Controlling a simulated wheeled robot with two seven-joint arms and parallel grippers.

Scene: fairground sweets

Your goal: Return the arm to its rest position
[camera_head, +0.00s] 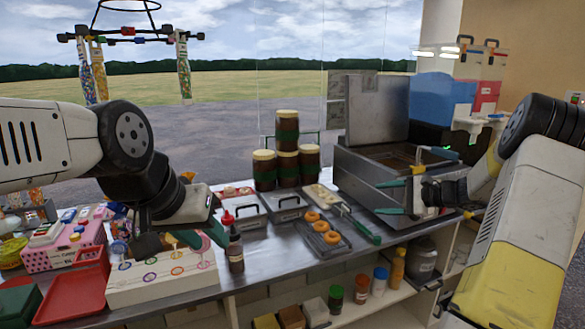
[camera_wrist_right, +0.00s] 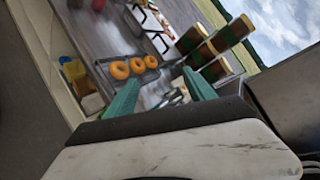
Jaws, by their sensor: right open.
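My right arm comes in from the right, and its gripper (camera_head: 388,197) is in front of the fryer's metal side. Its two green fingers are apart with nothing held between them. In the right wrist view the open right gripper (camera_wrist_right: 160,85) points toward the counter, with several doughnuts (camera_wrist_right: 133,67) beyond its fingertips. My left arm reaches in from the left. Its gripper (camera_head: 203,235) is low over the white box with coloured rings (camera_head: 165,275), beside a dark bottle with a red nozzle (camera_head: 235,250). Its fingers are partly hidden, so its opening is unclear.
A steel fryer (camera_head: 365,180) with a raised lid stands right of centre. Brown-and-green canisters (camera_head: 287,130) are stacked at the back. Doughnuts (camera_head: 325,232) lie on a dark tray at the counter's front. A red tray (camera_head: 75,300) is at left. Bottles and jars fill the shelf below.

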